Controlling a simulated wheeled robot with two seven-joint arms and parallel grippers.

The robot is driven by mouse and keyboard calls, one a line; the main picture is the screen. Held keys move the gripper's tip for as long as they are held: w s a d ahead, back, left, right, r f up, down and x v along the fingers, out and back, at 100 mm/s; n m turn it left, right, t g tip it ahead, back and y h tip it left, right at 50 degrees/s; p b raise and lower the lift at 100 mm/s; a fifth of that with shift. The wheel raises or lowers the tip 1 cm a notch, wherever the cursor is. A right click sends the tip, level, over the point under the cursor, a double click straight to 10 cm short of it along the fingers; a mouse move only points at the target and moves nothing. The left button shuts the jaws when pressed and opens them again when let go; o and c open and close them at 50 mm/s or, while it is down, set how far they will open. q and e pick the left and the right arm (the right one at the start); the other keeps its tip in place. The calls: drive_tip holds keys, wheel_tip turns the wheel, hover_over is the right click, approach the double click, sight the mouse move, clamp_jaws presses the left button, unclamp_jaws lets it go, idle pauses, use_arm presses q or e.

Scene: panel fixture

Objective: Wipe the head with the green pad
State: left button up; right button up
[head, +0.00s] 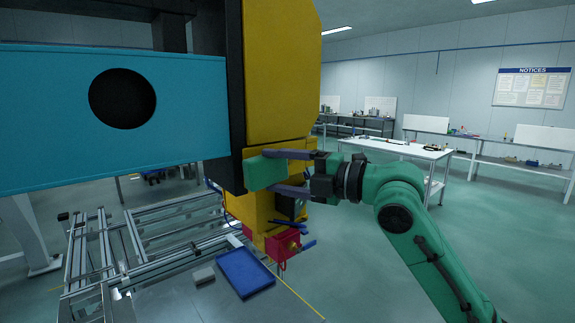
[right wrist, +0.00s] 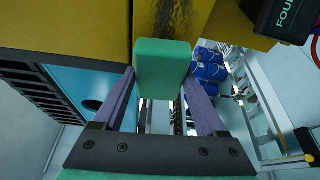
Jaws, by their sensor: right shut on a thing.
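The green pad (head: 265,173) is a small block between the two purple-grey fingers of my right gripper (head: 287,173). The right wrist view also shows the pad (right wrist: 163,68) held between the fingertips. The yellow head (head: 284,75) is a tall machine body in the middle of the head view, with a narrower yellow part below. The pad overlaps the yellow body's lower part in the head view. In the right wrist view the pad's far edge meets the yellow surface (right wrist: 170,18). I cannot tell whether they touch. My left gripper is not in view.
A blue panel (head: 40,120) with a dark round hole fills the left. Below are a red block (head: 284,245), a blue tray (head: 245,272), a small grey block (head: 204,276) and a metal frame (head: 105,245). Floor is open at right, before a white table (head: 395,148).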

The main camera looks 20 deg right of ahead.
drive_tip(key=shift+d, duration=0.1)
drive_tip(key=shift+w+a+p, duration=0.35)
drive_tip(key=shift+w+p, duration=0.25)
drive_tip(key=shift+w, duration=0.2)
idle(0.5)
